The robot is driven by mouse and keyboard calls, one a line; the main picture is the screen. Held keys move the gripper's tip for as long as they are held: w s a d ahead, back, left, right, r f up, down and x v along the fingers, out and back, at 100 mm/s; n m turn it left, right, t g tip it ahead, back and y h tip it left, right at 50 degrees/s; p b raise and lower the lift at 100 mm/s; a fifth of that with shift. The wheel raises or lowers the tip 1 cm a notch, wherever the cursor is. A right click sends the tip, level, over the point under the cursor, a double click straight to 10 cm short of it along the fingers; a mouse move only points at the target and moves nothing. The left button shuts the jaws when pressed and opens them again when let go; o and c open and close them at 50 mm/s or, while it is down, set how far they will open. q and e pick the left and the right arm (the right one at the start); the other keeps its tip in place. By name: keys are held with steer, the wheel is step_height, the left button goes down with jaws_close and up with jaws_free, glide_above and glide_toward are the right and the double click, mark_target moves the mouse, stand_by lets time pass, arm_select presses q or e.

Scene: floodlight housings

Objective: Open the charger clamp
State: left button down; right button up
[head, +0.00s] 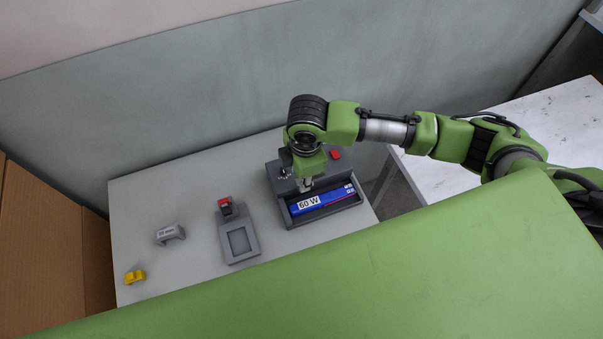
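A dark grey box-shaped unit (326,217) stands at the right end of the grey table. It carries a blue "60 W" label strip (327,200) in its front and a red knob (335,154) at the back right. It may be the charger, but no part is marked as its clamp. My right gripper (305,186) points down over the left half of this unit, just behind the label. Its fingertips are small here, and I cannot tell whether they touch or hold anything. My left gripper is out of view.
A grey fixture (240,243) with a recessed plate and a red-topped part (225,206) stands left of the unit. A small grey labelled block (170,234) and a yellow piece (135,277) lie farther left. The table (170,190) is clear behind them, towards the wall.

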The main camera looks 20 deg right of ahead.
step_height(320, 180, up, 13)
steer(key=p, duration=0.5)
steer(key=shift+f+p, duration=0.15)
steer(key=shift+p, duration=0.15)
stand_by(0.7)
steer(key=shift+w, duration=0.1)
step_height(320, 180, up, 12)
steer(key=s, duration=0.1)
steer(key=shift+s, duration=0.25)
stand_by(0.4)
steer(key=shift+f, duration=0.1)
